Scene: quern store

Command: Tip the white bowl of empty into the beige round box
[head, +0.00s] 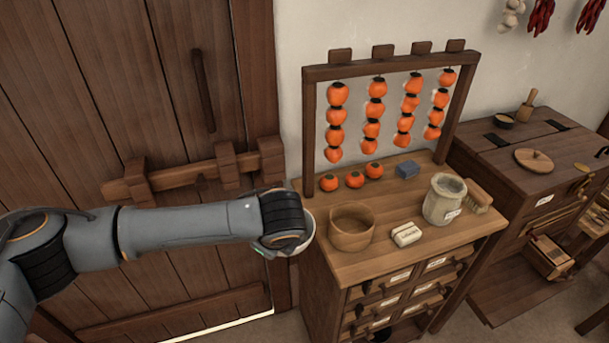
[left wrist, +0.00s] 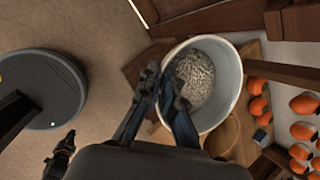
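The white bowl (left wrist: 232,84) holds grey speckled grains (left wrist: 197,76) in the left wrist view, so it is not empty. My left gripper (left wrist: 161,88) is shut on its rim, one finger inside the wall and one outside. In the head view the bowl (head: 309,232) is mostly hidden behind my left gripper (head: 290,246), just left of the table. The beige round box (head: 351,240) stands open on the table's left front, right of the bowl; it is partly hidden in the left wrist view (left wrist: 222,138). A dark part, seemingly my right gripper (left wrist: 62,153), shows at lower left; its fingers are unclear.
On the table (head: 390,253) are a white block (head: 406,235), a stone-coloured jar (head: 444,199), a brush (head: 477,196), a blue-grey block (head: 407,170) and three persimmons (head: 355,180). A rack (head: 308,130) with hanging persimmons stands behind. A wooden door (head: 130,100) is at left.

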